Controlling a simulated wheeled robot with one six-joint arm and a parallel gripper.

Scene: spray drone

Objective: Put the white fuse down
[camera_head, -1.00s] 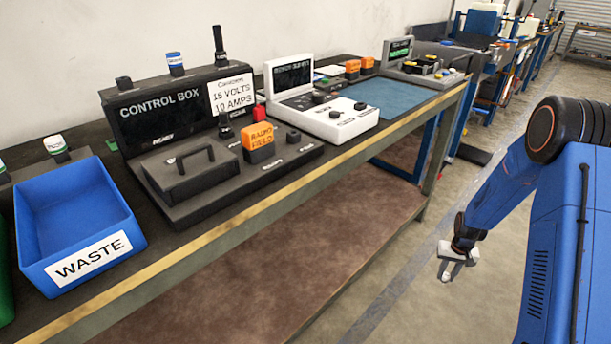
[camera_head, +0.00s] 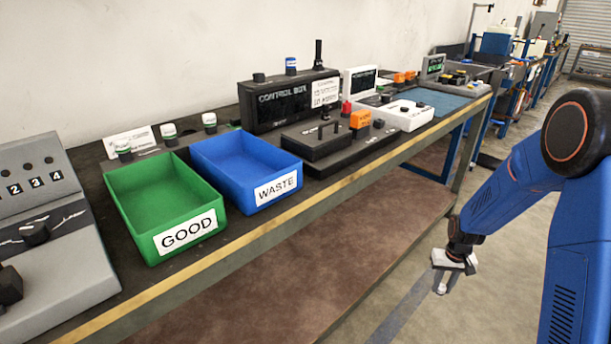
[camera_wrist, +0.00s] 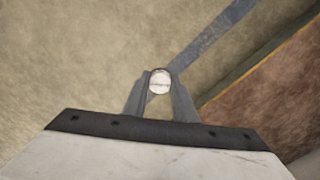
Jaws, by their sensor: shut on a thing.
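My gripper (camera_head: 447,273) hangs low at the right of the head view, out in front of the bench and over the floor. It is shut on the white fuse (camera_wrist: 159,82), whose round pale top shows between the fingers in the wrist view. Its small pale end also shows below the gripper in the head view (camera_head: 441,289). The green GOOD bin (camera_head: 188,238) and the blue WASTE bin (camera_head: 276,188) stand side by side on the bench, both apparently empty. The gripper is well apart from both bins.
Several white-and-green capped pieces (camera_head: 168,134) stand behind the bins. A grey numbered panel (camera_head: 45,250) is at the left. The black control box (camera_head: 290,102) and a white device (camera_head: 405,115) stand farther right. The bench's yellow front edge (camera_head: 245,240) lies between gripper and bins.

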